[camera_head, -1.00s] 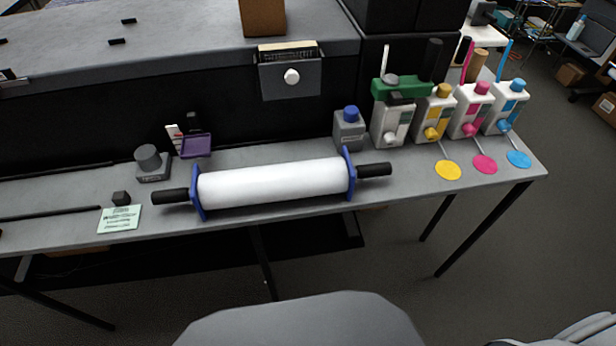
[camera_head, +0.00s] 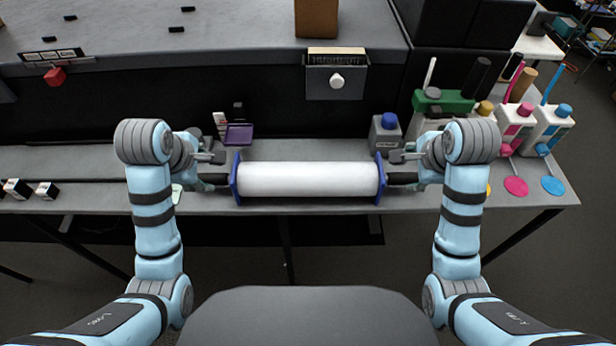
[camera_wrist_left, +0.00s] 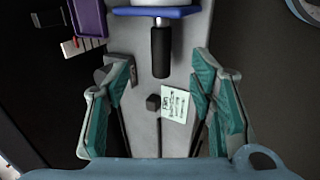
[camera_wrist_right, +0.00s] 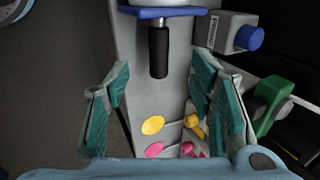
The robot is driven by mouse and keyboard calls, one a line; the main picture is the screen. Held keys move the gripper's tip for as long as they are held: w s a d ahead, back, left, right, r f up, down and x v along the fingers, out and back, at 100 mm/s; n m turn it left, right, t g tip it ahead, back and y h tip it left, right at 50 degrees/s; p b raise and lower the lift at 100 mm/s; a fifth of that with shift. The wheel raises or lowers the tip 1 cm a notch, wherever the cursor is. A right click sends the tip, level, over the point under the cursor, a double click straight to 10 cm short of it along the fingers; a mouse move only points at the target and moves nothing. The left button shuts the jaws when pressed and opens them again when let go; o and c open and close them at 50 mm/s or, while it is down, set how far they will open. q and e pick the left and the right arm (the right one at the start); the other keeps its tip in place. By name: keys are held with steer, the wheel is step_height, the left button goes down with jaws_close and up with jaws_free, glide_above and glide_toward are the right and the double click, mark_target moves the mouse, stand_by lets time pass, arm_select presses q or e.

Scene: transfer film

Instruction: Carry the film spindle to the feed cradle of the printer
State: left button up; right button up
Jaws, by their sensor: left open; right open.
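The film spindle is a white roll (camera_head: 308,179) with blue end flanges and black handles. It lies level along the grey table. My left gripper (camera_head: 214,170) is at its left handle, which shows in the left wrist view (camera_wrist_left: 161,52). The open fingers (camera_wrist_left: 161,72) lie on either side of the handle's end in the picture. My right gripper (camera_head: 402,168) is open at the right handle, seen in the right wrist view (camera_wrist_right: 159,52), with its fingers (camera_wrist_right: 161,65) likewise on either side. The large printer (camera_head: 190,45) stands behind; I cannot make out its feed cradle.
A grey bottle with a blue cap (camera_head: 385,132) stands close behind my right gripper. Ink bottles (camera_head: 513,125) and coloured discs (camera_head: 516,186) are at the right. A purple tray (camera_head: 238,134) is behind my left gripper. Small white-and-black blocks (camera_head: 18,188) lie far left.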

mark_target(224, 179)
arm_select(q)
steer(key=x, duration=1.3)
steer(key=shift+f, duration=0.3)
arm_select(e)
steer(key=x, duration=1.3)
steer(key=shift+f, duration=0.3)
arm_select(q)
steer(key=shift+w+d+f, duration=0.1)
steer(key=shift+w+d, duration=0.05)
steer(key=shift+d, duration=0.25)
arm_select(e)
steer(key=shift+w+a+f, duration=0.1)
steer(key=shift+w+a, duration=0.05)
steer(key=shift+a, duration=0.25)
arm_select(q)
steer(key=shift+d, duration=0.35)
arm_select(e)
steer(key=shift+a, duration=0.4)
